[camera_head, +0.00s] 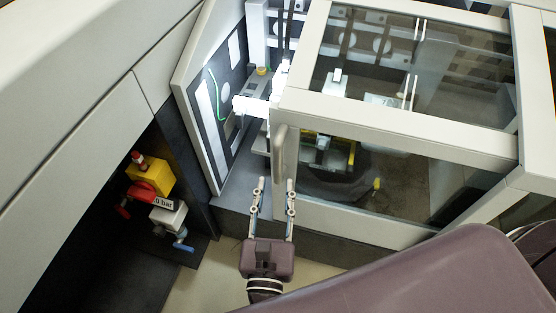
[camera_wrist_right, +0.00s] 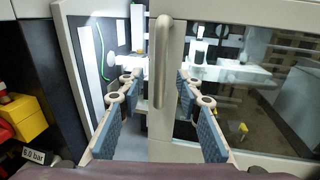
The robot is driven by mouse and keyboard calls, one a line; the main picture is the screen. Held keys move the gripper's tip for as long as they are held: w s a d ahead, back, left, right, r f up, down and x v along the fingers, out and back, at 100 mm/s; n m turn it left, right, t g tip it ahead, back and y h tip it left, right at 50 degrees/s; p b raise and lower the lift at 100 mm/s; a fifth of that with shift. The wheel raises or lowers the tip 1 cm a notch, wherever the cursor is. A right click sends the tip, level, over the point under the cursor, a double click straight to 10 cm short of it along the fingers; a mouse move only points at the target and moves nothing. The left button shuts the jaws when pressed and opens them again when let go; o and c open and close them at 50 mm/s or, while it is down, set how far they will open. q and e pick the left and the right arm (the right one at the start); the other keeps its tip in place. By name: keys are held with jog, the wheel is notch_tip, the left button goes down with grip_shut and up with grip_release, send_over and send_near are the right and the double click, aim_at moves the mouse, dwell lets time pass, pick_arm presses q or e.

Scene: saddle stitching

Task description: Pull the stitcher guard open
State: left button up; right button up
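The stitcher guard (camera_head: 395,151) is a pale frame with large clear panes. It shows at the right of the head view and in the right wrist view (camera_wrist_right: 177,50). A gap at its left edge shows the lit inside of the machine. An upright grey bar handle (camera_head: 279,152) sits at the guard's left edge; it also shows in the wrist view (camera_wrist_right: 163,60). My right gripper (camera_head: 275,184) is open, with its fingers pointing at the guard. In the wrist view the handle appears between the fingertips, with space on both sides; contact does not show. My left gripper is out of view.
A yellow and red valve unit (camera_head: 150,175) with a pressure label sits in the dark recess at left. Pale machine panels (camera_head: 75,140) line the left side. Bare floor (camera_head: 215,275) shows below the machine.

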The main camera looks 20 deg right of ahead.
aim_at(278, 166)
jog(key=p+x, duration=0.1)
jog(key=x, duration=0.5)
jog(key=shift+w+d+r, duration=0.1)
jog(key=shift+w+r, duration=0.05)
jog(key=shift+w+d, duration=0.2)
jog(key=shift+w, duration=0.35)
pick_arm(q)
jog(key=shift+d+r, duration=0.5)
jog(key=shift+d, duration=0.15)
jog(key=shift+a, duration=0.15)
pick_arm(e)
grip_shut()
